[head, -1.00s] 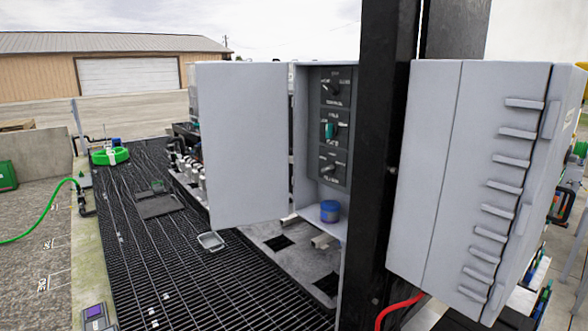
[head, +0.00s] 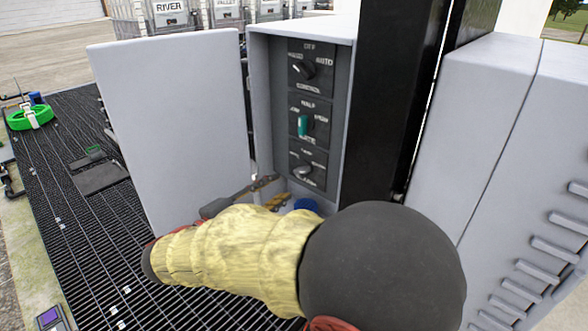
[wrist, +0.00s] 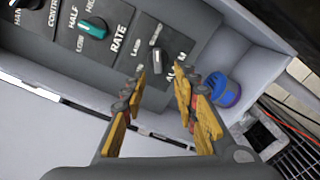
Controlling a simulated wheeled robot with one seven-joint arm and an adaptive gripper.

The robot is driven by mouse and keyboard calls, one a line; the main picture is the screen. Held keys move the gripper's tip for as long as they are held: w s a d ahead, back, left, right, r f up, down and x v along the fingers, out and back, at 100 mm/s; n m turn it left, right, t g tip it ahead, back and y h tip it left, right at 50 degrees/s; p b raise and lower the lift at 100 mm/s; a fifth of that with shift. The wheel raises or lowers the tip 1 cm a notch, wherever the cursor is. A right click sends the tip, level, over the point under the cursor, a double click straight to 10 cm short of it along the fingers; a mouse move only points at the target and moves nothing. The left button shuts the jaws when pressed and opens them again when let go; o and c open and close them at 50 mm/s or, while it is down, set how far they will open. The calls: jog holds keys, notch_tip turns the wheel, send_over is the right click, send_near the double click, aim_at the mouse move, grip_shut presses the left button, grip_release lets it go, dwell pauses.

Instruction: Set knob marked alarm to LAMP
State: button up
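The alarm knob, a small light grey lever (wrist: 156,61), is the lowest of three knobs on the dark panel in the open cabinet. In the head view it shows as the bottom knob (head: 303,171). In the wrist view its ALARM label is partly covered by a fingertip. A small label beside the knob is too blurred to read surely, as is the exact pointer setting. My gripper (wrist: 161,85) is open, its yellow-padded fingers spread just short of the knob, with nothing between them. It also shows in the head view (head: 270,192), below and left of the knob.
Above are the teal RATE knob (wrist: 93,28) and a top black knob (head: 302,68). A blue tub (wrist: 222,90) stands on the cabinet floor close to my right finger. The open cabinet door (head: 170,130) is at left, a black post (head: 392,90) at right.

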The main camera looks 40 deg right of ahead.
aim_at(300, 172)
jog(key=d, duration=0.7)
jog(key=shift+w+d+r, duration=0.15)
jog(key=shift+w+d, duration=0.2)
jog(key=c, duration=0.3)
grip_shut()
